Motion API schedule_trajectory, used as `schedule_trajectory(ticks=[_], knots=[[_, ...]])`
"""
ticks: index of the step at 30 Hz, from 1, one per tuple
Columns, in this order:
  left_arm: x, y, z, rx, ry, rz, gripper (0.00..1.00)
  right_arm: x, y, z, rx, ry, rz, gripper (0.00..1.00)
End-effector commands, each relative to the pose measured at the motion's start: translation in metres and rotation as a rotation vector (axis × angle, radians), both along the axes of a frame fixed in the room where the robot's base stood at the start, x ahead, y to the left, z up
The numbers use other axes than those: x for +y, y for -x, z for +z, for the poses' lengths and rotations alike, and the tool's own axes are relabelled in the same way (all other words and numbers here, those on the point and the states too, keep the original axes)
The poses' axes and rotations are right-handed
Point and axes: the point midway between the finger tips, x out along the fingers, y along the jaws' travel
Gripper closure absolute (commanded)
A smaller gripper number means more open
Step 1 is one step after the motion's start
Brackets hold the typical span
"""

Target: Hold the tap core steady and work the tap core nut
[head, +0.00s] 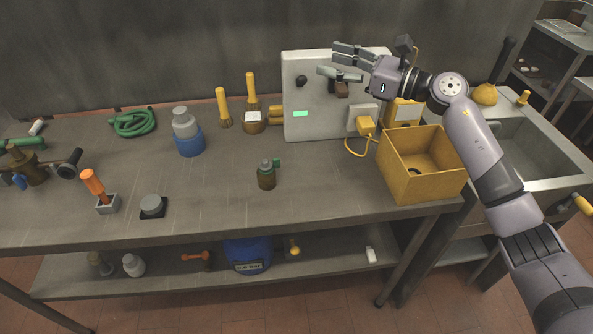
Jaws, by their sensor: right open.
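No part is plainly recognisable as the tap core or its nut. A brass-brown fitting (36,172) with a green piece and a dark side handle lies at the far left of the bench, partly cut off by the picture edge. A small brown and green fitting (266,178) with a grey-green top and a green side piece stands upright mid-bench. My right gripper (328,60) is open and empty, raised in front of the pale panel box, fingers pointing left, well away from both fittings. My left gripper is not in view.
The pale panel box (305,103) stands at the back of the bench. A yellow open bin (420,180) is below my right arm. An orange-handled tool (93,183), a blue-based bottle (188,143) and a green hose coil (133,123) stand left. The front middle is clear.

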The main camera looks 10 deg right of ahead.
Motion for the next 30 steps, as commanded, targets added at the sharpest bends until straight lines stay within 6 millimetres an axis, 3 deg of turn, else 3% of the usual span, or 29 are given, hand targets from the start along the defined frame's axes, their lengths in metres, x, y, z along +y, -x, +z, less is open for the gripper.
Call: schedule_trajectory(ticks=[1, 6, 12, 18, 23, 30], knots=[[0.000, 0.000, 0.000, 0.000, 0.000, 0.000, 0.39, 0.013, 0.005, -0.029, 0.028, 0.068, 0.030, 0.43], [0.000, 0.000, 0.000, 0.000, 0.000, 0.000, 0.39, 0.049, 0.025, -0.121, 0.127, 0.225, 0.109, 0.43], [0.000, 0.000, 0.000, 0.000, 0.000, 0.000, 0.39, 0.078, 0.052, -0.201, 0.221, 0.321, 0.174, 0.43], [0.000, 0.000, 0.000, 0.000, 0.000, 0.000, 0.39, 0.091, 0.067, -0.236, 0.262, 0.359, 0.205, 0.43], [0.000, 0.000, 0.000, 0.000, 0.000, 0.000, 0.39, 0.100, 0.066, -0.244, 0.267, 0.364, 0.209, 0.43], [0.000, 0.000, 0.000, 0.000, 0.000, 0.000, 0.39, 0.126, 0.055, -0.255, 0.267, 0.360, 0.209, 0.43]])
